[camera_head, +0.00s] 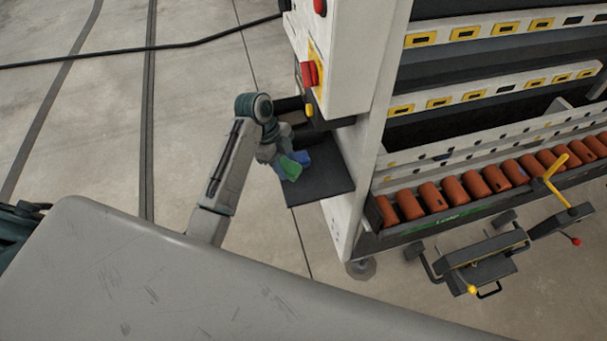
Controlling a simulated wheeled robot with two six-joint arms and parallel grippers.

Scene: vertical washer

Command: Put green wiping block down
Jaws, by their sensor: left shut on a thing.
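My left gripper (279,160) is over the dark side shelf (323,189) of the machine. It is shut on the green wiping block (290,168). A blue block (303,158) is right beside the green one, and I cannot tell whether they touch. The green block is at or just above the shelf surface; its contact with the shelf is not clear. My right gripper is not in view.
The white machine (345,60) with red buttons stands just right of my left arm. Its rack holds a row of orange rollers (452,190). A black and yellow fixture (484,262) sticks out in front. The front of the shelf is bare.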

